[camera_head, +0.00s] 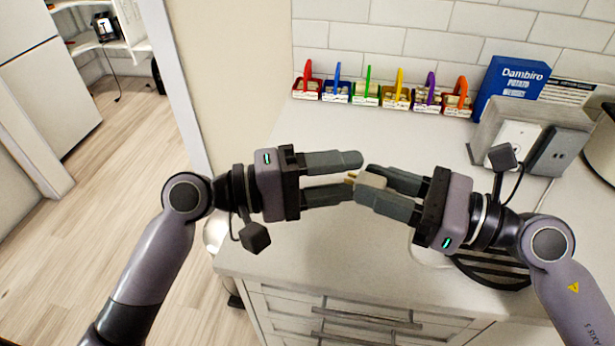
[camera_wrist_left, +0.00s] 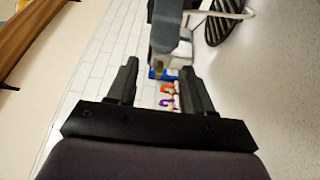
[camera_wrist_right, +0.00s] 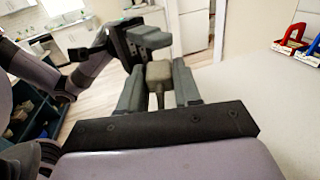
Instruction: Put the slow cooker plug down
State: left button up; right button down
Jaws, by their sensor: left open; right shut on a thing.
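The slow cooker plug (camera_head: 371,180) is a small beige block with brass prongs, held above the counter. My right gripper (camera_head: 382,193) is shut on it; the plug also shows between the fingers in the right wrist view (camera_wrist_right: 159,72). Its prongs point left, toward my left gripper (camera_head: 352,176). My left gripper is open, its fingers spread just left of the plug, and its fingertips are close to the prongs. In the left wrist view the plug (camera_wrist_left: 182,50) shows beyond the open fingers. I cannot tell whether the left fingers touch it.
Several small coloured-handle baskets (camera_head: 366,94) line the back wall. A blue Dambiro box (camera_head: 511,82) and a grey outlet box (camera_head: 508,131) stand at the right. A black striped round object (camera_head: 490,270) lies under my right arm. The counter (camera_head: 325,245) middle is clear.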

pick_arm(q)
jog(key=shift+w+d, duration=0.1)
jog(key=shift+d, duration=0.3)
jog(key=shift+c, duration=0.3)
grip_shut()
jog(key=shift+o, duration=0.3)
grip_release()
jog(key=v, duration=1.2)
